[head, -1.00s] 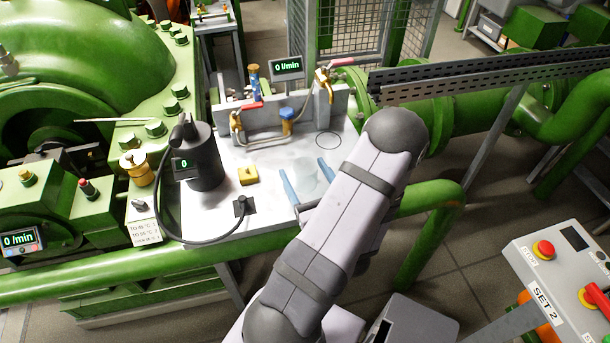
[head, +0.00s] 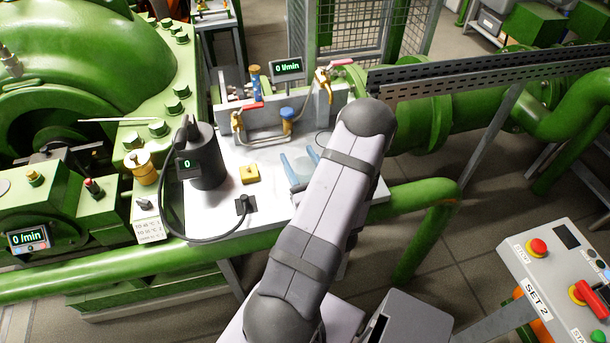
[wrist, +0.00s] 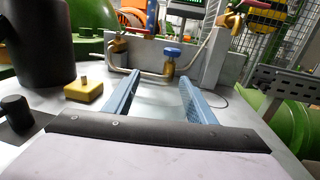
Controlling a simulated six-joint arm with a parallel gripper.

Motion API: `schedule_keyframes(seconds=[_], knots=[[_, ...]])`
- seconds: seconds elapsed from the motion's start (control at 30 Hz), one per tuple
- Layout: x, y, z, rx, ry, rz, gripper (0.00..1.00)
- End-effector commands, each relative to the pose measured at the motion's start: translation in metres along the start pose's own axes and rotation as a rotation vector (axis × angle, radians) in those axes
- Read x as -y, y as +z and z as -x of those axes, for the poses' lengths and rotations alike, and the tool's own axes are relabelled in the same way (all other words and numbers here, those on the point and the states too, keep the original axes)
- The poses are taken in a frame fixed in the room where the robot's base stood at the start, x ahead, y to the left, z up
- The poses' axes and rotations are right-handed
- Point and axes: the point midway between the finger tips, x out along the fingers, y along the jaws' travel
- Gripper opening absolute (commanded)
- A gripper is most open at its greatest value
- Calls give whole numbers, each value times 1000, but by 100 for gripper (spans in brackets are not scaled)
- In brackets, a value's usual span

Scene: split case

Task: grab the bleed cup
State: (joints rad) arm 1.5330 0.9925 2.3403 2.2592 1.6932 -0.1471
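The bleed cup seems to be the clear, faint vessel (head: 302,168) on the pale bench top, near the blue fingers; its outline is hard to make out. In the wrist view a pale see-through patch (wrist: 158,100) shows between the fingers. My gripper (head: 300,158) has two blue fingers spread apart, low over the bench and pointing toward the taps. In the wrist view the gripper (wrist: 159,78) is open, with a wide gap. I cannot tell whether either finger touches the cup.
A black cylinder (head: 206,160) with a cable and a yellow block (head: 249,174) stand left of the fingers. A brass pipe with a blue-knobbed valve (head: 287,115) is ahead. A thin ring (head: 320,139) is marked on the bench, partly hidden by my arm.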

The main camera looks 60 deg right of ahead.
Motion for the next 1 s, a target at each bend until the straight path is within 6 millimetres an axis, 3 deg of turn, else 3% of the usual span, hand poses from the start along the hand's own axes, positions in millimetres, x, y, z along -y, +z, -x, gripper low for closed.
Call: schedule_keyframes(seconds=[0.1, 0.63, 1.0], knots=[[0, 0, 0, 0, 0, 0, 29], [0, 7, 0, 1, 0, 2, 29], [0, 45, 0, 4, 0, 6, 29]])
